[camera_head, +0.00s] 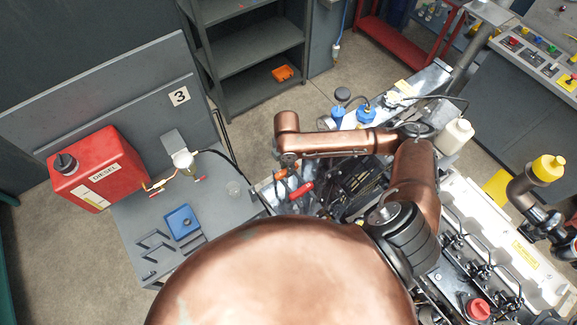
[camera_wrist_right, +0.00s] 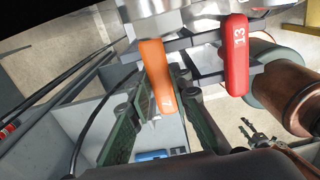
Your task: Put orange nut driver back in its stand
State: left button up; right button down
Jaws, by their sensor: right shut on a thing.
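My right gripper (camera_wrist_right: 160,82) has its two green fingers closed around an orange nut driver (camera_wrist_right: 157,70) marked 7, whose handle shows between and beyond the fingertips. In the head view the orange driver (camera_head: 281,174) is small and partly covered by my arm. A red nut driver (camera_wrist_right: 237,55) marked 13 is to its right, beside grey bars that look like the stand (camera_wrist_right: 204,38). It also shows in the head view (camera_head: 301,191). The orange handle overlaps a bar in the picture; I cannot tell whether its shaft is seated. My left gripper is not in view.
A grey cart (camera_head: 225,215) carries a red diesel can (camera_head: 100,170) and a blue tray (camera_head: 182,221). The engine (camera_head: 500,225) fills the right side. My copper arm hides much of the middle. A dark shelf (camera_head: 250,50) stands behind, with open floor before it.

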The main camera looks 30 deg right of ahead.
jog(key=shift+s+f, duration=0.1)
jog(key=c, duration=1.7)
grip_release()
jog(key=o, duration=0.4)
jog(key=shift+s+a+f, duration=0.1)
jog(key=shift+s, duration=0.05)
jog(key=shift+w+r+p, duration=0.2)
jog(key=shift+r+p, duration=0.75)
jog(key=shift+r, duration=0.25)
